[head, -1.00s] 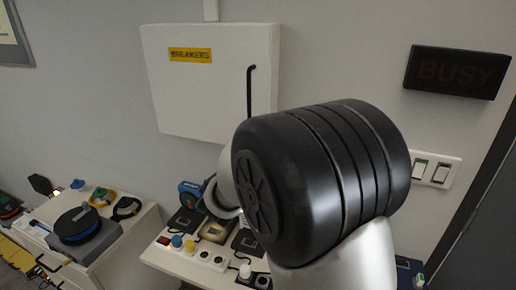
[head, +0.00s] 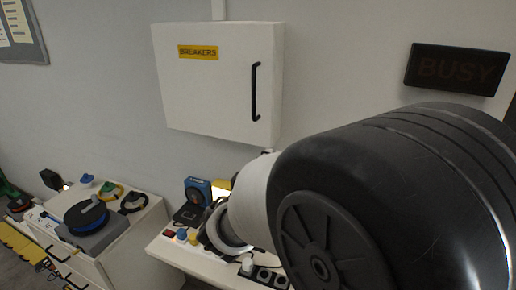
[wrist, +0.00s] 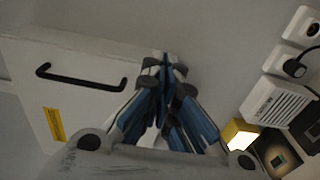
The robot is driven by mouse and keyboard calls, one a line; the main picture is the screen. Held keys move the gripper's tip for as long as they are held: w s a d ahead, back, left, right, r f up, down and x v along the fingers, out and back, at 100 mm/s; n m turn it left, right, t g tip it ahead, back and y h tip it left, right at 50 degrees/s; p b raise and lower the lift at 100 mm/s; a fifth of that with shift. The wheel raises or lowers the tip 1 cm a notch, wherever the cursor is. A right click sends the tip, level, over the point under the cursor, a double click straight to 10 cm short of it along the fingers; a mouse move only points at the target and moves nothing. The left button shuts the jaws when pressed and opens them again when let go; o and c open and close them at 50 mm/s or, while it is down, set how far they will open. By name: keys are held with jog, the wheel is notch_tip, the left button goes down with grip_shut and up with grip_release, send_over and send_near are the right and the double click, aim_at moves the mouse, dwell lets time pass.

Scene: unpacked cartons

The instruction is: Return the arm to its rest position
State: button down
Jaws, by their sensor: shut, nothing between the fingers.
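My gripper (wrist: 166,72) shows in the wrist view with its blue-and-black fingers drawn together and nothing between them. It is in front of the wall, beside the white breaker cabinet (wrist: 100,62). In the head view a large black joint and pale link of my arm fill the lower right. My gripper is not visible there.
The breaker cabinet (head: 215,100) is closed on the wall. A dark BUSY sign (head: 456,68) hangs to the right. A white bench (head: 172,252) with sockets and devices lies below my arm. A drawer unit (head: 130,240) with a cable reel (head: 88,216) stands left.

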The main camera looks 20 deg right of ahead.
jog(key=s+d+f+m+g+y, duration=0.1)
jog(key=s+d+f+m+g, duration=0.15)
jog(key=s, duration=0.45)
jog(key=s+d+f+m+g, duration=0.1)
jog(key=s+d+m+g, duration=0.2)
jog(key=s, duration=0.5)
jog(key=s+d+f+m+g+y, duration=0.1)
jog(key=s+f+m+g, duration=0.1)
jog(key=s+g, duration=0.4)
jog(key=s+a+f+m+t+y, duration=0.1)
jog(key=s+a+y, duration=0.3)
jog(key=a, duration=0.4)
jog(key=s+a+f+m+t+y, duration=0.1)
jog(key=s+a+y, duration=0.3)
jog(key=a, duration=0.5)
jog(key=shift+f+t+y, duration=0.35)
jog(key=shift+f+y, duration=0.3)
jog(key=shift+y, duration=0.35)
